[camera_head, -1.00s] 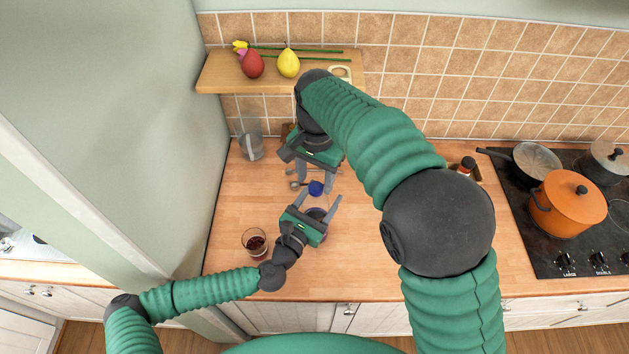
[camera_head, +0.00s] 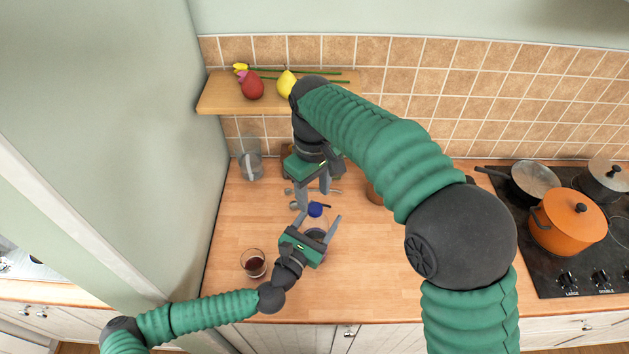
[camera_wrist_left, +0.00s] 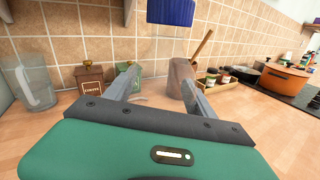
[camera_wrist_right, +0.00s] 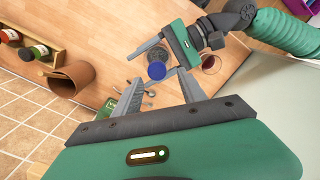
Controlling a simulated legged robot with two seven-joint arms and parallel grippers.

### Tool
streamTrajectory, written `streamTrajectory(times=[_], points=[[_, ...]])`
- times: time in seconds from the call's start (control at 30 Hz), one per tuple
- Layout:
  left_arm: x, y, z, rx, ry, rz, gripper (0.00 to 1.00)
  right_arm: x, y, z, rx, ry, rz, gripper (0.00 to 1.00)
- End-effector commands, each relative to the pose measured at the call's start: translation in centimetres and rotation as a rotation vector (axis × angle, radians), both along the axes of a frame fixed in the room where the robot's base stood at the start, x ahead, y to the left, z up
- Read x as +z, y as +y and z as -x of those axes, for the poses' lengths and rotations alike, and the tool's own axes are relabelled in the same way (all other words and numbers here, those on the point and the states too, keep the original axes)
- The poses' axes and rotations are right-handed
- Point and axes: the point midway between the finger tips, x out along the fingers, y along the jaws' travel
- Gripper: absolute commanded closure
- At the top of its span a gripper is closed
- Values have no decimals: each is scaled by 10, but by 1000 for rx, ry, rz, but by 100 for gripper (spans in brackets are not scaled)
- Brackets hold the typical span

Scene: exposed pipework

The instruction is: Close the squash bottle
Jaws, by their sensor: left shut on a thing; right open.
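The squash bottle (camera_head: 315,234) stands upright on the counter, clear with a blue cap (camera_head: 315,209) on top. A small dark strip sticks out to the right of the cap. My left gripper (camera_head: 320,222) is shut around the bottle body below the cap; the cap also shows at the top of the left wrist view (camera_wrist_left: 171,12). My right gripper (camera_head: 312,196) is open and points down behind the cap. In the right wrist view the cap (camera_wrist_right: 157,71) appears just beyond and between the open fingertips. Whether they touch it is unclear.
A glass with dark red liquid (camera_head: 253,263) stands left of the bottle. A clear jug (camera_head: 251,166) stands at the back left. A coffee tin (camera_wrist_left: 90,84) and a brown utensil holder (camera_wrist_left: 179,76) are at the back. An orange pot (camera_head: 568,212) sits on the hob at right.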

Motion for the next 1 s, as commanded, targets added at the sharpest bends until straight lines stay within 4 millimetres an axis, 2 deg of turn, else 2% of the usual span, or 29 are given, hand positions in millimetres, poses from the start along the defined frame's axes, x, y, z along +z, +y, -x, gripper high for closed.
streamTrajectory(times=[0.1, 0.3, 0.5, 0.6, 0.7, 1.0], points=[[0, 0, 0, -1, 1, 0, 100, 4, 0, 0, 400, 6, -6, 51], [0, 0, 0, -1, 1, 0, 100, 13, -1, -2, 1093, 5, -14, 51], [0, 0, 0, -1, 1, 0, 100, 23, -2, -4, 1691, -3, -15, 51], [0, 0, 0, -1, 1, 0, 100, 27, -2, -5, 1873, -7, -12, 51], [0, 0, 0, -1, 1, 0, 100, 29, -2, -5, 1967, -9, -10, 51], [0, 0, 0, -1, 1, 1, 100, 29, -2, -5, 1991, -9, -9, 51]])
